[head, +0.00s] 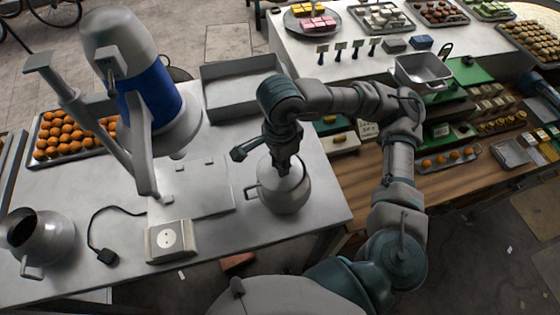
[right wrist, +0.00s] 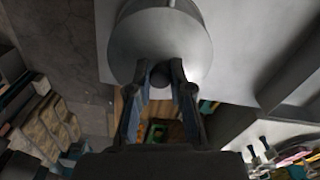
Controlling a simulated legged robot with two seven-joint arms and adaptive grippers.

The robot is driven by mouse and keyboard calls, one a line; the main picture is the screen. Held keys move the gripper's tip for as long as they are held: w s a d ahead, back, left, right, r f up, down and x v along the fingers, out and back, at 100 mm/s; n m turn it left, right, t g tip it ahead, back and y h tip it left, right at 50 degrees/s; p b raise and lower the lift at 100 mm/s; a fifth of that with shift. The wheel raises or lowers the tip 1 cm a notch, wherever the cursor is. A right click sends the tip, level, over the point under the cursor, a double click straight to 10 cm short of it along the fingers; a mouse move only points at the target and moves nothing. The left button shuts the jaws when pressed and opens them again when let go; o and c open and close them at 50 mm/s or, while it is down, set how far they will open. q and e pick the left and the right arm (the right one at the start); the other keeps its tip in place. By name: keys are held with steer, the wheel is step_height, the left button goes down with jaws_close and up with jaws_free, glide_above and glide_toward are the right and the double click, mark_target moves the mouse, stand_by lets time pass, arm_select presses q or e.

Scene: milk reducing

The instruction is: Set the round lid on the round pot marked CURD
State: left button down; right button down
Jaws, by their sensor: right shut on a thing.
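A round grey metal pot (head: 287,196) with a side handle stands near the table's right front corner. No CURD marking is legible on it. My right gripper (head: 284,168) is over the pot's top, pointing down. In the right wrist view, my right gripper (right wrist: 160,82) is shut on the dark knob of a pale round lid (right wrist: 150,40). The lid is at the pot's mouth; I cannot tell whether it rests on the rim or is just above it. The gripper and forearm partly hide the lid in the head view. My left gripper is not in view.
A machine with a blue band (head: 150,95) stands left of the pot. An empty tray (head: 240,92) lies behind. A stall with sweets (head: 440,155) is at right.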

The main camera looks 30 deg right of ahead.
steer(key=shift+d, duration=0.5)
steer(key=shift+d+f+b, duration=0.2)
steer(key=shift+d+b, duration=0.1)
steer(key=shift+b, duration=0.05)
steer(key=shift+c, duration=2.4)
jaws_free()
steer(key=shift+d+f, duration=0.1)
steer(key=shift+d, duration=0.15)
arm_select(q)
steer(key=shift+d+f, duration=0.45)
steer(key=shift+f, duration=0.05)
arm_select(e)
steer(key=shift+a, duration=0.1)
steer(key=shift+r, duration=0.2)
